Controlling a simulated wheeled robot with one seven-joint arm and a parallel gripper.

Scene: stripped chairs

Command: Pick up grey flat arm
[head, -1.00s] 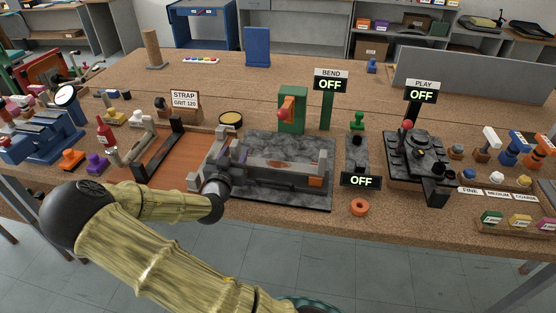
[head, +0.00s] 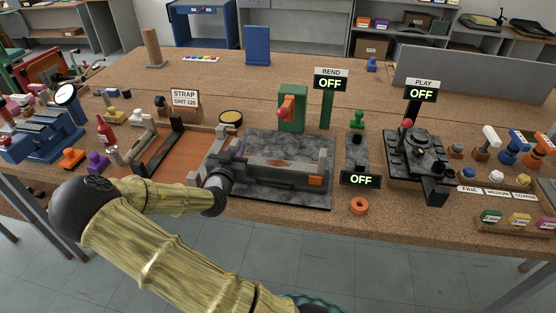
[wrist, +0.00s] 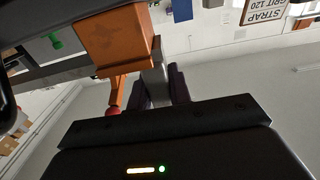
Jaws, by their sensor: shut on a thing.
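In the wrist view my gripper (wrist: 159,88) has its two dark fingers closed on a light grey flat piece, the grey flat arm (wrist: 156,68). In the head view my gripper (head: 228,162) is at the left end of the dark stone-patterned slab (head: 305,143), beside a long grey bar fixture (head: 280,165). The fingertips and the held part are mostly hidden there by the wrist. An orange block (wrist: 115,38) is close to the held piece in the wrist view. An orange block (head: 315,181) also shows at the fixture's right end in the head view.
The strap tray (head: 160,172) is just left of my gripper, with the STRAP sign (head: 185,98) behind. A green stand with a red knob (head: 291,110) is behind the slab. The dark PLAY station (head: 415,155) and an orange ring (head: 359,205) are to the right.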

